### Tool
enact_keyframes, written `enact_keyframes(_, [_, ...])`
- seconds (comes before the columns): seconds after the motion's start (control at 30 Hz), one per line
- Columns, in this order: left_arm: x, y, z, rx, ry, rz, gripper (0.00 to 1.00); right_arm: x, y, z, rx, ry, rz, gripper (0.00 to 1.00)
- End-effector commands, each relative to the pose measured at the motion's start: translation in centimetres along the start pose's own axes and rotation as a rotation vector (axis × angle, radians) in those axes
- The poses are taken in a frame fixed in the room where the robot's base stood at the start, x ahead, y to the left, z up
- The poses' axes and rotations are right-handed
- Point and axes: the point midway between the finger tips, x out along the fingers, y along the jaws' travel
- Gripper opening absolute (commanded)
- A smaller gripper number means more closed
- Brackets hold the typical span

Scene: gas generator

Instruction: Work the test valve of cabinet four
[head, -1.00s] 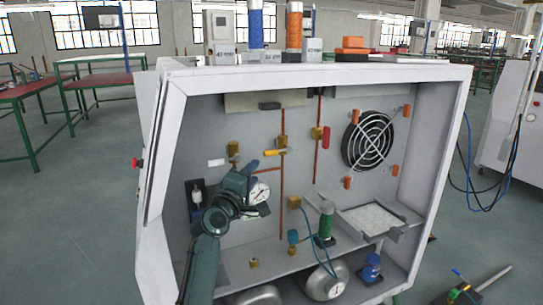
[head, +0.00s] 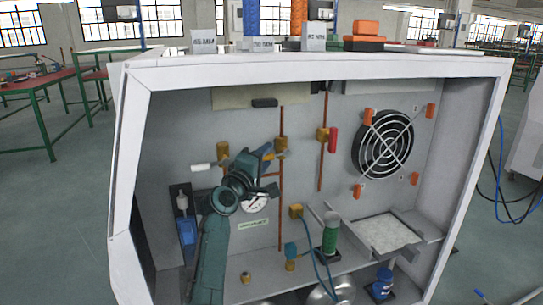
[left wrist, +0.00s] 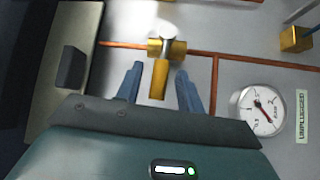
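The valve (head: 282,143) with a yellow lever sits on the copper pipe at the cabinet's back wall. In the left wrist view its brass body (left wrist: 167,48) and yellow lever (left wrist: 159,80) show plainly. My left gripper (head: 268,155) is at this valve in the head view, partly hiding the lever. In the left wrist view its blue fingers (left wrist: 159,88) are open, one on each side of the lever, with gaps visible. The lever points left along the wall, across the pipe. My right gripper is in neither view.
A round gauge (left wrist: 262,110) and an "UNPLUGGED" label (left wrist: 301,116) are below the valve. A red-handled valve (head: 333,140) and a fan grille (head: 384,145) are to the right. A green cylinder (head: 330,235) stands on the lower shelf. The cabinet frame (head: 320,68) surrounds the opening.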

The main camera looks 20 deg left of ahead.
Motion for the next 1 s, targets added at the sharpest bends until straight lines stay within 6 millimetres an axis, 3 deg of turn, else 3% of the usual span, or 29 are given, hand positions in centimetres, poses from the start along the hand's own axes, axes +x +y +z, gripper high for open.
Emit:
enact_keyframes(0.37, [-0.03,0.06,-0.11,0.000,0.000,0.000,0.37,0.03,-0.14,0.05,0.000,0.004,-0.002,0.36])
enact_keyframes(0.8, [-0.02,0.05,-0.09,0.000,0.000,0.000,0.01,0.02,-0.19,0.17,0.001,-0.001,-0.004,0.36])
enact_keyframes(1.0, [-0.02,0.05,-0.08,0.000,0.000,0.000,0.00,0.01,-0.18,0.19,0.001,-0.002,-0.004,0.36])
